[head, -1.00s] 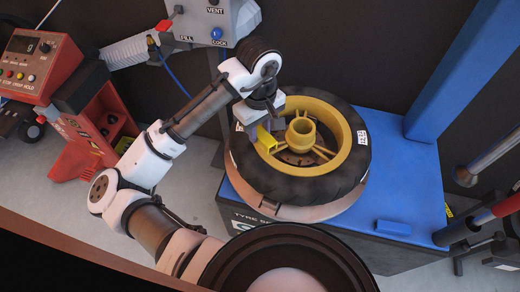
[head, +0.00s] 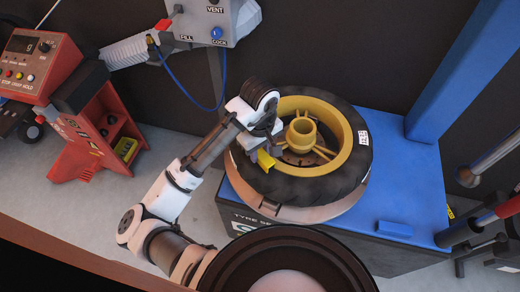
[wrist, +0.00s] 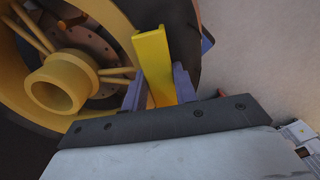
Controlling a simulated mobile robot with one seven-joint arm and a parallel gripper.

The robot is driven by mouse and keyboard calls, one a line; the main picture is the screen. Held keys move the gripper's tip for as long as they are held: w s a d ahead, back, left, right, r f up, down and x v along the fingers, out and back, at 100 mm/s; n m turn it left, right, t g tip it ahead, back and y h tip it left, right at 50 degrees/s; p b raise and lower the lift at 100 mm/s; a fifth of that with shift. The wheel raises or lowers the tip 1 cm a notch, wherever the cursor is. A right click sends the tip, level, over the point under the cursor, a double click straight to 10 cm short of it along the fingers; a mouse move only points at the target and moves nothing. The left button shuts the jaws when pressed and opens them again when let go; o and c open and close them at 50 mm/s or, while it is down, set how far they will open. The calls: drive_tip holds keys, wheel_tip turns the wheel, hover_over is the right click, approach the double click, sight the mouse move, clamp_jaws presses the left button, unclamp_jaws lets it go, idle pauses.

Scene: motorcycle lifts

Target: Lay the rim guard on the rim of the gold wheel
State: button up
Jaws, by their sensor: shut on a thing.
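The gold wheel (head: 342,148) lies flat with its black tyre (head: 350,178) on the tyre machine, its hub facing up. It also fills the left of the wrist view (wrist: 112,25). My gripper (head: 262,150) is over the wheel's left side, near the rim and tyre edge. It is shut on the rim guard (head: 266,160), a yellow channel-shaped piece. In the wrist view the rim guard (wrist: 154,60) stands out between the two fingers of my gripper (wrist: 158,88) and overlaps the rim's edge. I cannot tell whether it touches the rim.
The blue tyre machine (head: 405,200) carries the wheel, with a blue column (head: 455,75) at the right. A grey inflator box (head: 215,22) with a blue hose is behind. A red cabinet (head: 95,140) at left has a yellow-green item (head: 126,148) on its shelf.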

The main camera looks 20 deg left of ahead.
drive_tip(key=shift+f, duration=0.2)
drive_tip(key=o, duration=0.9)
drive_tip(key=shift+o, duration=0.2)
wheel_tip(320, 180, up, 12)
drive_tip(key=p, duration=0.1)
drive_tip(key=shift+r, duration=0.25)
